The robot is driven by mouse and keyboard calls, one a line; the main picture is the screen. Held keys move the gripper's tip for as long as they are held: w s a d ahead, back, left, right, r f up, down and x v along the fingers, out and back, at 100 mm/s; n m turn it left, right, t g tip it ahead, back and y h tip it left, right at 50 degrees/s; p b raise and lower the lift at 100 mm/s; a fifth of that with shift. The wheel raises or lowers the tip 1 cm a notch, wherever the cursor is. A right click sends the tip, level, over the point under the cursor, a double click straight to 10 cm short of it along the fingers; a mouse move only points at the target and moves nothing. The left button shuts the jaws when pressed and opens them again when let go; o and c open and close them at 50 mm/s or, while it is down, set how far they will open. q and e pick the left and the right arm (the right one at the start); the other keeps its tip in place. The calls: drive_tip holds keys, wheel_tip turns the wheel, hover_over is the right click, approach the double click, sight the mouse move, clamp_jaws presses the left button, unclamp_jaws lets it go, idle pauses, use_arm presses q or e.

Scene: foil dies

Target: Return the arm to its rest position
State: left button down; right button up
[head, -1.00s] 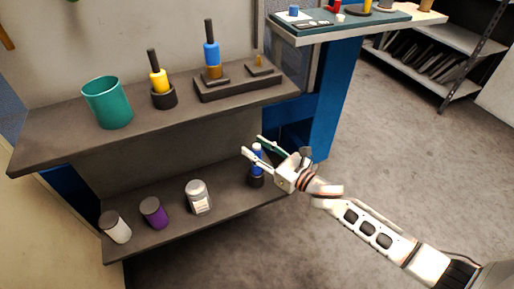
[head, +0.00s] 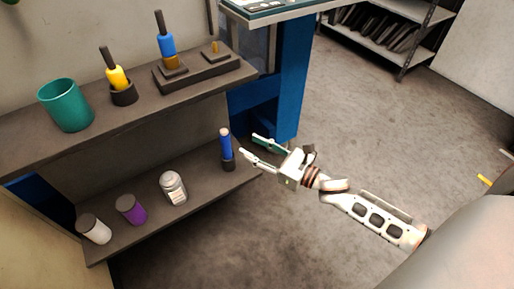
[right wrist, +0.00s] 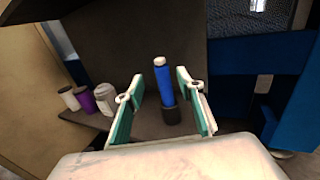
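My right gripper (head: 262,147) is open and empty in the head view, in the air just right of the lower shelf. In the right wrist view its two green-padded fingers (right wrist: 160,100) are spread wide. A blue-handled tool (head: 225,144) stands upright in a dark round holder (head: 228,163) at the right end of the lower shelf, apart from the fingers. In the right wrist view the blue tool (right wrist: 162,80) shows beyond and between the fingers. My left gripper is in neither view.
The lower shelf (head: 200,192) also holds a glass jar (head: 173,188), a purple container (head: 131,210) and a white container (head: 94,229). The upper shelf (head: 60,146) holds a teal cup (head: 66,105), a yellow tool (head: 117,76) and another blue tool (head: 166,46). Open floor (head: 380,130) lies to the right.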

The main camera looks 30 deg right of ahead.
drive_tip(key=shift+s+d, duration=0.2)
drive_tip(key=shift+s, duration=0.15)
idle(0.3)
